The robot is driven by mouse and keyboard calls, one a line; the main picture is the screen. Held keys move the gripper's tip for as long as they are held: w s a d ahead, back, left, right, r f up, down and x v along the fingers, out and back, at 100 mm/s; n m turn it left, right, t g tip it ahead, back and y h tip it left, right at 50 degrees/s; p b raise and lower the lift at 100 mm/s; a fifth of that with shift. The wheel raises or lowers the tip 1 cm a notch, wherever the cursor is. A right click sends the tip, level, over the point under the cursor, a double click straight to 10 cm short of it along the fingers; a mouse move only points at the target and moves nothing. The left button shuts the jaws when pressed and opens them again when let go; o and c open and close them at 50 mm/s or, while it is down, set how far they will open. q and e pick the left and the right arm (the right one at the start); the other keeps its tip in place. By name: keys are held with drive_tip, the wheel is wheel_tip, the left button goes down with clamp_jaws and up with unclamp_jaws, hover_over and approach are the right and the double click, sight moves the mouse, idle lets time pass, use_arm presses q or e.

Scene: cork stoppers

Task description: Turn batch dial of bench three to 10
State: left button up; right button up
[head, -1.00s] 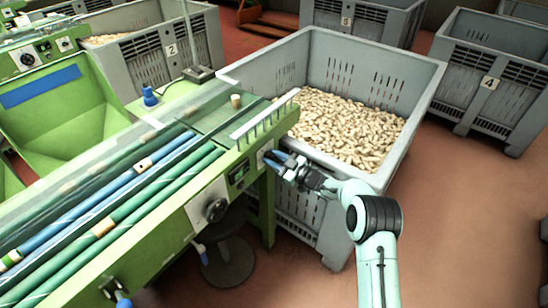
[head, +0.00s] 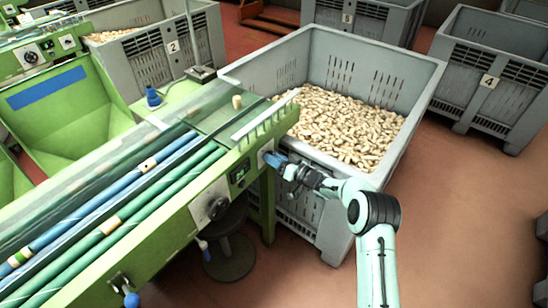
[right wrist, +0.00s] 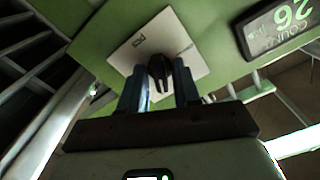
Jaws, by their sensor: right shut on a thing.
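The batch dial is a small black knob (right wrist: 161,70) on a pale square plate (right wrist: 188,42) on the green bench panel. In the right wrist view the knob sits between my right gripper's two blue fingers (right wrist: 159,92), which are shut on it. Its scale marks are too small to read. In the head view my right gripper (head: 275,160) reaches the panel's right end from the right and hides the knob. Only part of the plate (head: 265,149) shows there. My left gripper is not in view.
A grey crate of corks (head: 425,95) stands behind my right arm.

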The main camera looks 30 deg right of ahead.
drive_tip(key=shift+m, duration=0.4)
drive_tip(key=o, duration=0.7)
drive_tip(key=shift+o, duration=0.2)
drive_tip(key=shift+s, duration=0.1)
drive_tip(key=v, duration=1.3)
drive_tip(key=shift+s+p, duration=0.15)
drive_tip(key=shift+p, duration=0.25)
